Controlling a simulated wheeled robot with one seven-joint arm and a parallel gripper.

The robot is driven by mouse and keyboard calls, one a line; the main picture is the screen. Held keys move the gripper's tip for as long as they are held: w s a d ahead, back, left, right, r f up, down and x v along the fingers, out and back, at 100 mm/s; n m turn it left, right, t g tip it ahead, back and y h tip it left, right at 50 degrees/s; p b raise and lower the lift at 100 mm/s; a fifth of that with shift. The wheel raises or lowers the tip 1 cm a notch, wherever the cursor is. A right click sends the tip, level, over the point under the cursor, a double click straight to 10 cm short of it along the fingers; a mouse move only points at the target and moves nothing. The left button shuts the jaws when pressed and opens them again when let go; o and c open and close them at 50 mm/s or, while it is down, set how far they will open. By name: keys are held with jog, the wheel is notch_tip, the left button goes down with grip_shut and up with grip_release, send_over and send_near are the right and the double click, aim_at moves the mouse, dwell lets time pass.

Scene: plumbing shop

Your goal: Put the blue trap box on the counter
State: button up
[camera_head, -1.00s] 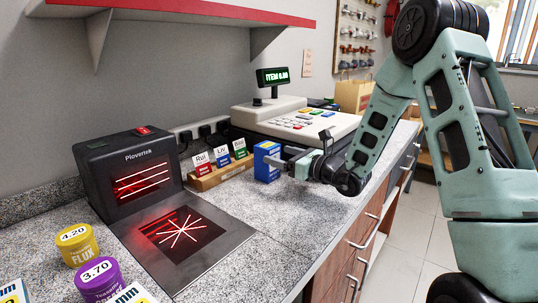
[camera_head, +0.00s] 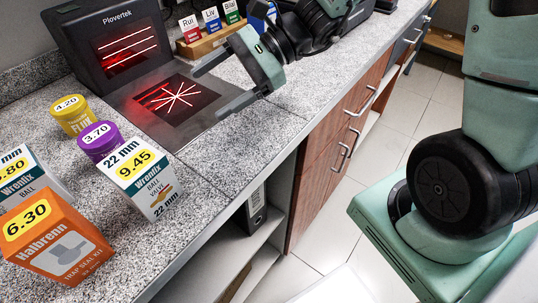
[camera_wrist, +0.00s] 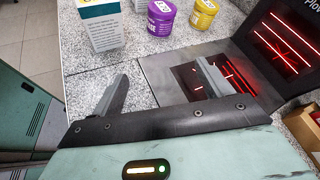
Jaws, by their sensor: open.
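A blue box (camera_head: 259,14) stands on the counter (camera_head: 250,148) at the top of the head view, beside the wooden card holder. My arm hides part of it and its label cannot be read. My gripper (camera_head: 218,88) is open and empty over the dark scanner plate, in front of the blue box and apart from it. The wrist view shows the open jaws (camera_wrist: 165,82) with nothing between them. An orange box (camera_head: 60,240) marked Trap Seal Kit and 6.30 stands at the near left.
The black Plovertek scanner (camera_head: 115,40) with red lines stands behind its glass plate (camera_head: 150,118). A yellow tub (camera_head: 72,118), a purple tub (camera_head: 98,143) and white Wrenfix boxes (camera_head: 150,190) stand at left. The counter right of the plate is clear.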

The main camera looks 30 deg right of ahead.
jog(key=s+a+n+g+h, duration=0.1)
jog(key=s+n, duration=0.1)
jog(key=s, duration=0.1)
jog(key=s+a+f+n+g+h, duration=0.1)
jog(key=s+n+g+h, duration=0.1)
jog(key=s+n, duration=0.1)
jog(key=s+a+f+n+g+h, duration=0.1)
jog(key=s+n, duration=0.1)
jog(key=s, duration=0.2)
jog(key=shift+s+f+n+g+h, duration=0.1)
jog(key=shift+s+n+g+h, duration=0.2)
jog(key=shift+s+n+g, duration=0.1)
jog(key=s+n+h, duration=0.1)
jog(key=s+n, duration=0.1)
jog(key=s+f+n+h, duration=0.1)
jog(key=shift+s+d+g+h, duration=0.15)
jog(key=shift+d+g+h, duration=0.1)
jog(key=shift+g+h, duration=0.05)
jog(key=s+d+n+t+h, duration=0.1)
jog(key=n+h, duration=0.1)
jog(key=n, duration=0.2)
jog(key=s+n+t+h, duration=0.1)
jog(key=n, duration=0.2)
jog(key=s+d+n+t+h, duration=0.1)
jog(key=n+t+h, duration=0.1)
jog(key=n, duration=0.2)
jog(key=shift+d+f+n+h, duration=0.2)
jog(key=shift+d+n+h, duration=0.1)
jog(key=shift+r, duration=0.1)
